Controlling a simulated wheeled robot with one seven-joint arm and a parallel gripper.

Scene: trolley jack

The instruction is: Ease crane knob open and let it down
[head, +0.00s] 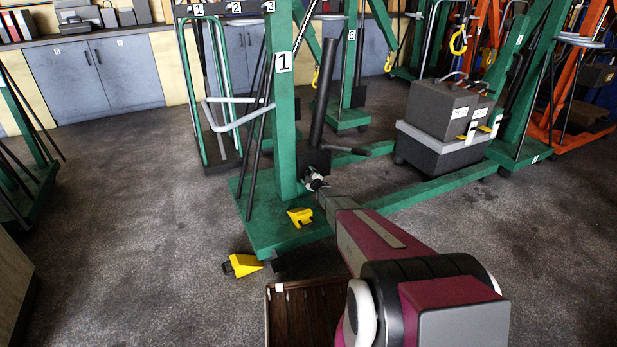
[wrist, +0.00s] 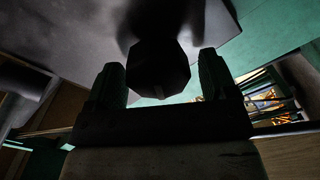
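The green crane marked 1 (head: 284,110) stands ahead, with a dark cylinder (head: 321,95) rising from a dark block on its base. My arm reaches to the foot of that cylinder, and my gripper (head: 315,178) is small there. In the wrist view a dark, many-sided knob (wrist: 158,68) lies between the two fingers of my gripper (wrist: 161,82). The fingers stand apart, one on each side of the knob. A thin gap shows at the right finger; contact on the left is too dark to tell. The knob's rear is in shadow.
Yellow wedges (head: 300,217) (head: 242,265) lie on the crane's base and by its front corner. A brown slatted box (head: 308,315) is at the bottom.

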